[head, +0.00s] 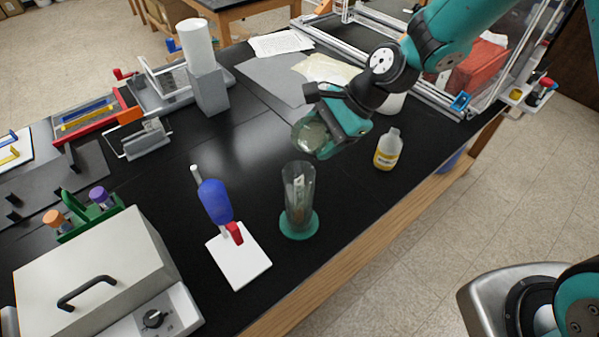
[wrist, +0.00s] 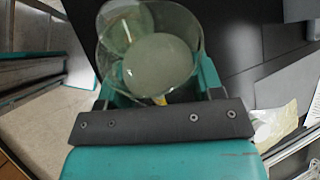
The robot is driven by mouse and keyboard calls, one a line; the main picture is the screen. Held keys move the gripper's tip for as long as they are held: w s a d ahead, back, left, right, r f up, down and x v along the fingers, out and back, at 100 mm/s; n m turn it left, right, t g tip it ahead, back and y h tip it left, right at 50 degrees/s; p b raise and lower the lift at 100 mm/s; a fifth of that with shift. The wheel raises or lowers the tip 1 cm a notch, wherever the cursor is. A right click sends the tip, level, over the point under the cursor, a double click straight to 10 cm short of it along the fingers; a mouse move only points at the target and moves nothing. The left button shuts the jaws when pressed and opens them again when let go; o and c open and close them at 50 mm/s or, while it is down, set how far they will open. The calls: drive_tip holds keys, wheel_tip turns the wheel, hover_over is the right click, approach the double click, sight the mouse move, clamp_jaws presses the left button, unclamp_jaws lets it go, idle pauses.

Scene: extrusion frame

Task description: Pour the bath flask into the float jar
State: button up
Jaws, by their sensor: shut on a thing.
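The bath flask (head: 308,137) is a clear glass vessel with pale cloudy liquid in it. My gripper (head: 328,140) is shut on it and holds it above the table, above and slightly right of the jar. In the wrist view the flask (wrist: 160,65) sits between the jaws, with its liquid surface visible. How far it is tilted is hard to tell. The float jar (head: 299,190) is a tall clear cylinder upright on a teal round base, with a slim pale object inside. Flask and jar look apart in the head view. A round glass shape behind the flask in the wrist view is probably the jar.
A white stand with a blue bulb and red clip (head: 216,205) is close left of the jar. A yellow-labelled bottle (head: 387,149) stands to the right. A grey lidded bath (head: 90,270) is at front left. The table's wooden front edge (head: 330,270) runs near the jar.

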drive_tip(key=shift+s+a+f+t+b, duration=0.15)
drive_tip(key=shift+t+b, duration=0.15)
drive_tip(key=shift+b, duration=0.15)
drive_tip(key=shift+f+t+h+b, duration=0.2)
drive_tip(key=shift+t+h+b, duration=0.2)
drive_tip(key=shift+h+b, duration=0.2)
drive_tip(key=shift+r+n+t+h, duration=0.4)
drive_tip(key=shift+r+t+h, duration=0.1)
drive_tip(key=shift+r, duration=0.05)
idle(0.8)
drive_tip(key=shift+s+a+f+t+h+b, duration=0.15)
drive_tip(key=shift+f+t+h+b, duration=0.3)
drive_tip(key=shift+b, duration=0.65)
idle(1.3)
drive_tip(key=shift+s+r+n+t+h, duration=0.1)
drive_tip(key=shift+r+n+t+h, duration=0.3)
drive_tip(key=shift+r+t+h, duration=0.3)
idle(1.5)
drive_tip(key=shift+a+f+t+b, duration=0.1)
drive_tip(key=shift+f+t+b, duration=0.25)
drive_tip(key=shift+b, duration=0.3)
idle(0.4)
